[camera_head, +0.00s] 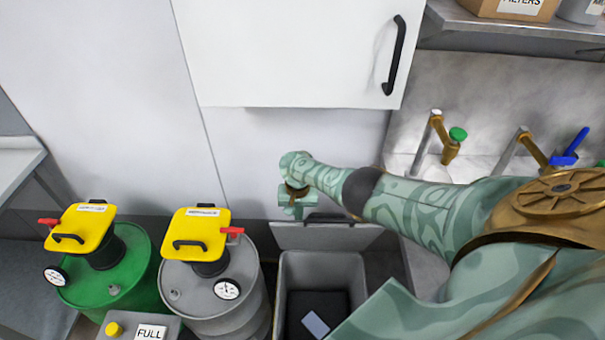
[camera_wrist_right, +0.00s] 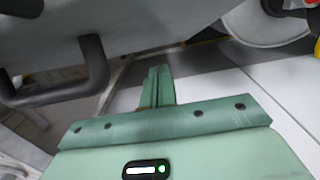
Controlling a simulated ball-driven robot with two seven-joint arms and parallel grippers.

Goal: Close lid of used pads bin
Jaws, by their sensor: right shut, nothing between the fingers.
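The grey used pads bin (camera_head: 357,275) stands on the floor at the lower middle of the head view, with dark contents and a pale patch inside. Its grey lid (camera_head: 345,237) stands open, raised at the back edge, with a black handle (camera_head: 328,217) on it. My right gripper (camera_head: 291,207) is shut and empty, just above the lid's upper left, by the wall. In the right wrist view its closed fingers (camera_wrist_right: 157,88) are to the right of a dark handle (camera_wrist_right: 95,70) on a grey panel, which looks like the lid. I cannot tell whether they touch it. My left gripper is out of view.
A grey drum (camera_head: 215,300) and a green drum (camera_head: 125,275) with yellow-topped agitators stand left of the bin. A box marked FULL (camera_head: 150,332) is in front. A white cabinet (camera_head: 290,50) hangs above; taps (camera_head: 440,140) are at right.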

